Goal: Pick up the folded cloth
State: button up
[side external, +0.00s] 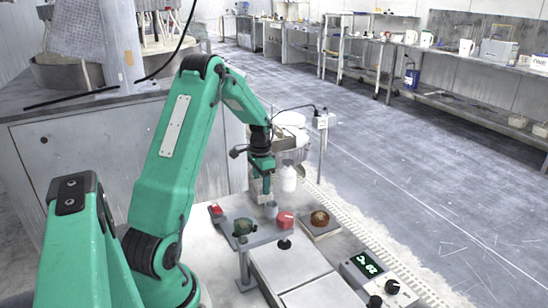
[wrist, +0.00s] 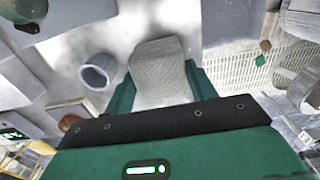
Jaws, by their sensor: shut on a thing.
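The folded cloth (wrist: 158,72) is a pale, woven-looking block in the wrist view. It sits between the two green fingers of my gripper (wrist: 160,88), which is shut on it. In the side view my gripper (side external: 265,186) points down at the far end of the bench. The cloth (side external: 253,190) shows there only as a small pale patch beside the fingers, partly hidden. I cannot tell whether it touches the bench.
A grey cup (wrist: 98,70) stands close left of the cloth. A white bottle (side external: 289,179) stands behind my gripper. Nearer are a red knob (side external: 285,219), a brown round piece on a board (side external: 319,218) and a lit display unit (side external: 367,265).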

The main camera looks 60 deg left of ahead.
aim_at(261, 182)
jog(key=shift+r, duration=0.7)
notch_tip(261, 182, up, 2)
jog(key=shift+r, duration=0.2)
jog(key=w+d+r, duration=0.2)
jog(key=d+r, duration=0.4)
jog(key=d, duration=0.5)
jog(key=shift+d+r, duration=0.25)
jog(key=shift+r, duration=0.15)
jog(key=shift+w, duration=0.1)
jog(key=o, duration=0.4)
jog(key=c, duration=0.3)
jog(key=shift+w+a, duration=0.1)
jog(key=shift+a, duration=0.05)
